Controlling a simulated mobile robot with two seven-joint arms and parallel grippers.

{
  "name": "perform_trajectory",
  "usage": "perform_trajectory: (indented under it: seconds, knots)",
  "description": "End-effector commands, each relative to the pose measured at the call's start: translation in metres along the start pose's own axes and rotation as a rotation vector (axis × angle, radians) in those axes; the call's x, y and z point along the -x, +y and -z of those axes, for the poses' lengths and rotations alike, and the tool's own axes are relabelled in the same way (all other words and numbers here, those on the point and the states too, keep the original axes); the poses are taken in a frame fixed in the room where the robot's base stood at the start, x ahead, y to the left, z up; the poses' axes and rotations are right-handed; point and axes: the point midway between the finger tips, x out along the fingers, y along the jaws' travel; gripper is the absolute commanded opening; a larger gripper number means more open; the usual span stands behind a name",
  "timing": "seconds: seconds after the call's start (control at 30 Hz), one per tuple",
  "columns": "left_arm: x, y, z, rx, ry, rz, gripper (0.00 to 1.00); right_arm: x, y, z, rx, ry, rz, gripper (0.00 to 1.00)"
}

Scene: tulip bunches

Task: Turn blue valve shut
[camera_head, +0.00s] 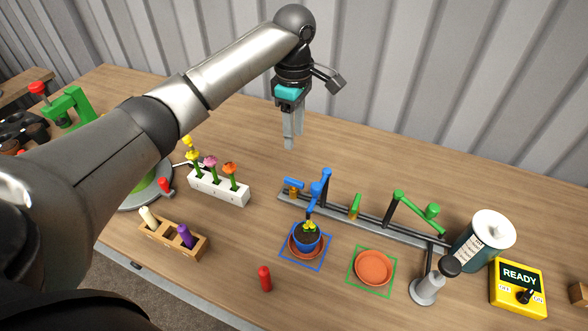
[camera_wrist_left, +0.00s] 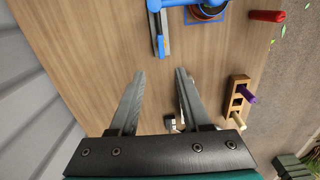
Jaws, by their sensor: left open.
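The blue valve (camera_head: 294,183) has a blue lever on a brass-coloured body, at the left end of the grey rail (camera_head: 376,224). Its lever lies roughly along the rail in the head view. A blue pipe (camera_head: 325,180) rises beside it and reaches over a blue pot with a plant (camera_head: 305,238). In the left wrist view the blue lever (camera_wrist_left: 160,46) shows beyond the fingertips. My left gripper (camera_head: 289,146) is open and empty, pointing down above the table behind the rail's left end, apart from the valve. My right gripper is not in view.
A green valve (camera_head: 355,207) and green pipe (camera_head: 412,208) share the rail. A white flower holder (camera_head: 219,188), wooden rack (camera_head: 173,240), red peg (camera_head: 265,279), terracotta saucer (camera_head: 373,268), teal canister (camera_head: 483,240) and yellow READY box (camera_head: 518,288) stand around. The table behind the rail is clear.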

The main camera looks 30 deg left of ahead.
Motion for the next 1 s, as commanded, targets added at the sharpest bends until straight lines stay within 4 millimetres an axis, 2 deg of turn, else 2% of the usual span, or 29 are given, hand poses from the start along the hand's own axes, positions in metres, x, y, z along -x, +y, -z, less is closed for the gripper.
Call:
perform_trajectory:
  seconds: [0.4,0.6,0.8,1.0]
  knots:
    - [-0.089,-0.001,0.001,0.0,0.003,0.004,0.47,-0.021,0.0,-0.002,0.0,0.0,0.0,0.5]
    - [-0.124,-0.002,0.001,-0.001,0.002,0.003,0.47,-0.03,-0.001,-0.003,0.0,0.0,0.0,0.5]
    - [-0.141,-0.001,0.0,-0.002,0.001,0.001,0.47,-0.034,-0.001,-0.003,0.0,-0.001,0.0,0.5]
    - [-0.143,-0.001,0.0,-0.002,0.002,0.001,0.47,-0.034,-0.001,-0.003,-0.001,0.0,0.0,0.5]
